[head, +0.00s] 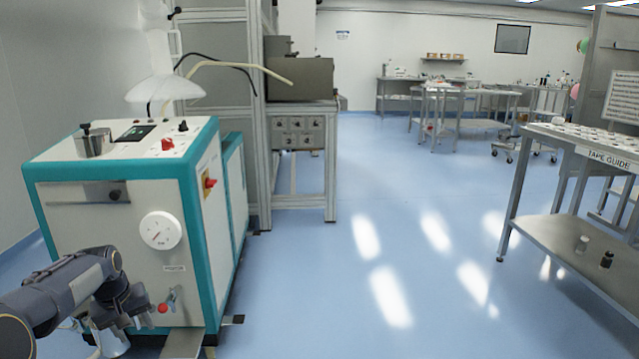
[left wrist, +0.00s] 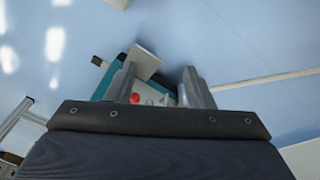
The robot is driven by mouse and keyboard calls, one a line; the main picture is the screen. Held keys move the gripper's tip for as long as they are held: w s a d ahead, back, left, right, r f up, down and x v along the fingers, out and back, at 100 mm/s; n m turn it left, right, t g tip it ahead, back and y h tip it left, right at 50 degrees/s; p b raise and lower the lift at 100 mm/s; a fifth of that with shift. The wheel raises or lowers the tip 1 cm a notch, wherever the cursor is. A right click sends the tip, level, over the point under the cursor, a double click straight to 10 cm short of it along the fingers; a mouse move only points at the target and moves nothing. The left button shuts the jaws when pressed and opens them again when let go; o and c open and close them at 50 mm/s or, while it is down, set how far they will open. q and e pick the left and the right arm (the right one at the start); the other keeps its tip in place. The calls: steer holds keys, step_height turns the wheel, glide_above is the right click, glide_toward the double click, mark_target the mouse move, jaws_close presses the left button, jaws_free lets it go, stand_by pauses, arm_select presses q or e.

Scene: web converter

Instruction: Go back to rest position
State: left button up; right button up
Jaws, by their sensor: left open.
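My left arm comes in from the lower left of the head view, and its gripper (head: 143,312) is in front of the lower front panel of a white and teal machine (head: 95,225). In the left wrist view the two fingers of this gripper (left wrist: 158,82) stand apart with nothing held between them. A red knob (head: 163,308) on a small lever sits just right of the gripper in the head view. The red knob also shows between the fingers in the left wrist view (left wrist: 134,98), apart from them. My right gripper is not in view.
The machine carries a round white dial (head: 160,230) and a red switch (head: 210,183). A metal frame cabinet (head: 300,150) stands behind it. A steel table marked "TAPE GUIDE" (head: 608,160) stands at right. Open blue floor (head: 360,210) lies between.

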arm_select(q)
steer(key=s+d+r+m+t+h, duration=0.2)
steer(key=s+d+r, duration=0.85)
steer(key=s, duration=0.35)
steer(key=s+d+f+m+t+h, duration=0.1)
steer(key=s+d+f+m, duration=0.15)
steer(key=s+d, duration=0.5)
steer(key=s+d+f+m+h, duration=0.1)
steer(key=s+d+f, duration=0.3)
steer(key=s, duration=0.6)
step_height(320, 180, up, 37)
steer(key=s+d+p, duration=0.1)
steer(key=d+p, duration=0.1)
steer(key=p, duration=3.3)
steer(key=shift+p, duration=0.4)
